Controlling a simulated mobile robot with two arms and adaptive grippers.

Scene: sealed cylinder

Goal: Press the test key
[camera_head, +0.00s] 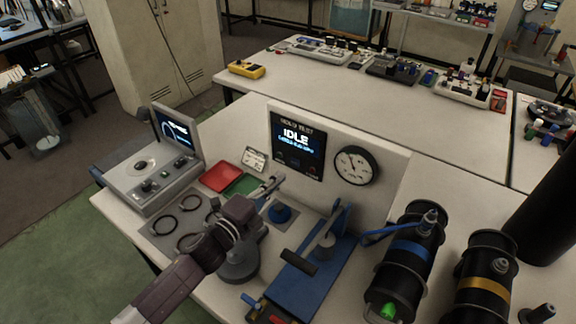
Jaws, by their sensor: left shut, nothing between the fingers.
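The tester's upright white panel (388,182) stands on the near bench. Its dark screen (297,140) reads IDLE, with a smaller line and small dark controls below it. I cannot tell which control is the test key. A round dial gauge (355,165) is to the right of the screen. My left gripper (274,184) is shut and empty, in front of the panel, below and left of the screen. Whether it touches anything is unclear. My left arm hides part of the bench. My right gripper is not in view.
A blue press-like fixture (303,285) with a black handle stands right of my left arm. Black cylinders with a blue band (411,250) and a yellow band (483,290) are farther right. Red (221,177) and green trays, dark rings and a grey console (152,182) are left.

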